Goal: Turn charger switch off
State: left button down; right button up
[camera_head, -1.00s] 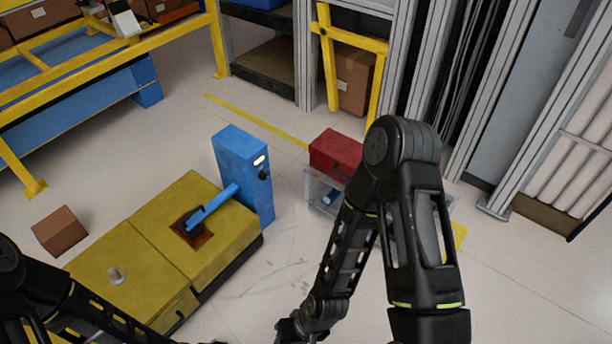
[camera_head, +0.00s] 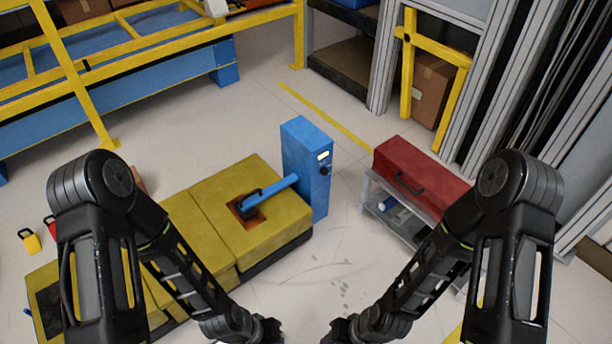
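A blue charger post (camera_head: 306,168) stands on the floor at the centre, beside a yellow block-shaped unit (camera_head: 262,205). A black knob-like switch (camera_head: 325,171) sits on the post's right face, just below a small lit white panel (camera_head: 323,156). A blue arm with a black end (camera_head: 268,194) reaches from the post to a brown recess on top of the yellow unit. My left gripper (camera_head: 268,335) and my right gripper (camera_head: 335,335) are at the bottom edge, partly cut off, apart from the post. Their fingers are not clear.
A red toolbox (camera_head: 422,172) sits on a grey cart (camera_head: 372,190) right of the post. Yellow railing (camera_head: 150,38) and a blue conveyor stand at the back left. Open floor (camera_head: 300,275) lies in front of the post.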

aim_at(324, 171)
jog(key=i+l+z, duration=0.2)
jog(key=l, duration=0.4)
jog(key=i+l+z, duration=0.2)
jog(key=i+l, duration=0.25)
jog(key=i+l+z, duration=0.15)
jog(key=i+l, duration=0.25)
jog(key=l, duration=0.15)
